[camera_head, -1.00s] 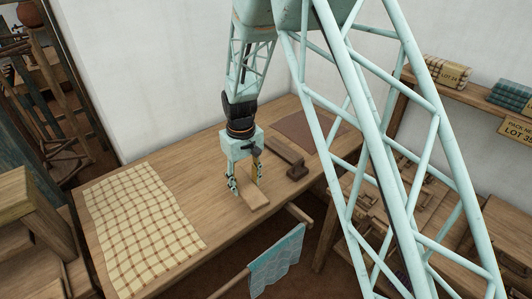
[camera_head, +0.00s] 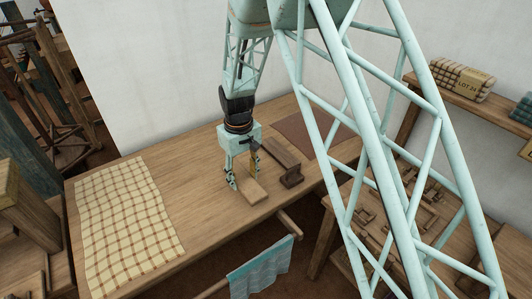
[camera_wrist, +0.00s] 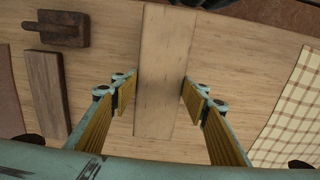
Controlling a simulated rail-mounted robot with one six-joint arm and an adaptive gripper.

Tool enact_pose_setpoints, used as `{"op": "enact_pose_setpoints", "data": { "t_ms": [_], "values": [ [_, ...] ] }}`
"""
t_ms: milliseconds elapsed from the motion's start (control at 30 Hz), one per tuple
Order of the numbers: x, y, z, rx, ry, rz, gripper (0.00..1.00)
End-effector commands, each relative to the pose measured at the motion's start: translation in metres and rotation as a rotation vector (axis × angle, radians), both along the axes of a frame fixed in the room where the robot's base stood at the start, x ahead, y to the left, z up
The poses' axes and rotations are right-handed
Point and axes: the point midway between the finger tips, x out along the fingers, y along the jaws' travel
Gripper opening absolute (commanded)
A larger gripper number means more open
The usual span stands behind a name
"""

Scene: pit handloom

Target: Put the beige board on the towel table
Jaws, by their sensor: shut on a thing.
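The beige board (camera_head: 251,192) is a flat, pale, narrow plank over the wooden table with the checked cloth. My gripper (camera_head: 245,178) points down and is shut on the board's long sides. The wrist view shows the board (camera_wrist: 165,60) running between the two ribbed fingers of my gripper (camera_wrist: 160,90). Whether the board touches the tabletop or hangs just above it is hard to tell. Which surface is the towel table is not marked; a teal towel (camera_head: 262,268) hangs on a rail at the front of this table (camera_head: 205,215).
The checked cloth (camera_head: 125,220) covers the table's left part. A dark wooden block (camera_head: 284,160) and a brown mat (camera_head: 303,133) lie right of my gripper. A shelf at right (camera_head: 450,92) holds folded packs (camera_head: 462,78). A second table (camera_head: 385,205) carries several small wooden parts.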

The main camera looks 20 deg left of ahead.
Motion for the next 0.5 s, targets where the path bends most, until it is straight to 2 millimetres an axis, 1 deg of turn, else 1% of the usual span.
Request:
{"op": "enact_pose_setpoints", "data": {
  "t_ms": [367, 500],
  "values": [
    [0.0002, 0.0001, 0.0001, 0.0, 0.0, 0.0, 0.29],
    [0.0045, 0.0001, -0.0004, 0.001, -0.001, 0.0, 0.29]
  ]
}}
